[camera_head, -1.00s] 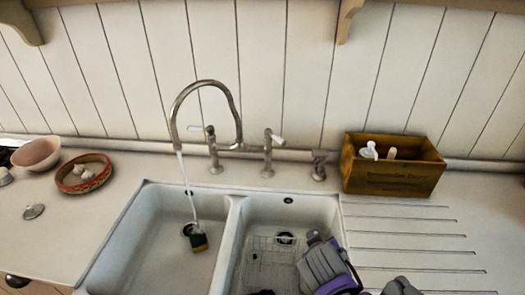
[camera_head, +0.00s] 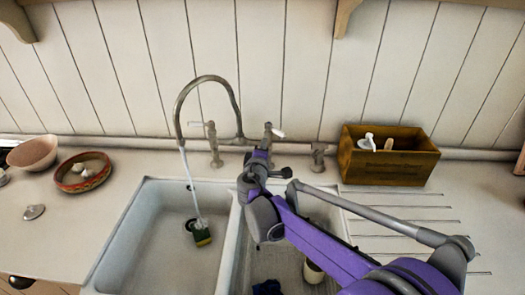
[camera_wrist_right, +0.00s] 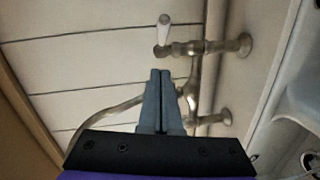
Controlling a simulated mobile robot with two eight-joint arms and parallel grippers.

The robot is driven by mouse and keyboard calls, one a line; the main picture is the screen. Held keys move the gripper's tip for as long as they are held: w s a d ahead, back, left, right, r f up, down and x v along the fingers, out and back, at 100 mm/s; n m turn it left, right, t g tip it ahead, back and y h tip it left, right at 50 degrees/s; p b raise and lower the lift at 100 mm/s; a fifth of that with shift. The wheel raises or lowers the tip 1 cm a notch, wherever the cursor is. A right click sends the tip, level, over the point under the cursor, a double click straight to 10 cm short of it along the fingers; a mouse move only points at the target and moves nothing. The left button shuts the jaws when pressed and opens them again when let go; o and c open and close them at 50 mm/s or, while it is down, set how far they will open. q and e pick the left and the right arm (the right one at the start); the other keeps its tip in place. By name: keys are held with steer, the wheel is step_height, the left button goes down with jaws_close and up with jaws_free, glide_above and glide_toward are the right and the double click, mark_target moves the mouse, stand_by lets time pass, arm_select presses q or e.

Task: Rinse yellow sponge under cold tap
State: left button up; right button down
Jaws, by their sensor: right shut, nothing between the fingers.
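The yellow sponge (camera_head: 201,238), with a dark green side, lies in the left basin (camera_head: 150,255) beside the drain. A thin stream of water (camera_head: 190,180) runs from the curved tap spout (camera_head: 181,105) down to the sponge. The tap has a left lever (camera_head: 208,125) and a right lever (camera_head: 275,132), both white-tipped. My right gripper (camera_head: 258,158) is in front of the right tap valve, partly hiding it. In the right wrist view its fingers (camera_wrist_right: 160,74) are shut and empty, close to a white lever (camera_wrist_right: 165,31) and the metal tap body. My left gripper is not in view.
My right arm crosses the right basin (camera_head: 236,262), which holds a pale cup (camera_head: 313,271) and a dark blue item (camera_head: 267,287). A wooden box (camera_head: 390,166) stands behind the draining grooves. A pink bowl (camera_head: 32,152) and a red patterned bowl (camera_head: 82,178) sit on the left.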

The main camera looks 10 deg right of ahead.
mark_target(276, 133)
steer(key=w+d, duration=0.2)
steer(key=w+d+f, duration=0.1)
steer(key=w, duration=0.1)
steer(key=shift+w+d, duration=0.15)
steer(key=shift+d, duration=0.25)
steer(key=shift+w+d+f, duration=0.1)
steer(key=shift+w+d, duration=0.1)
steer(key=shift+d, duration=0.35)
steer(key=shift+d, duration=0.1)
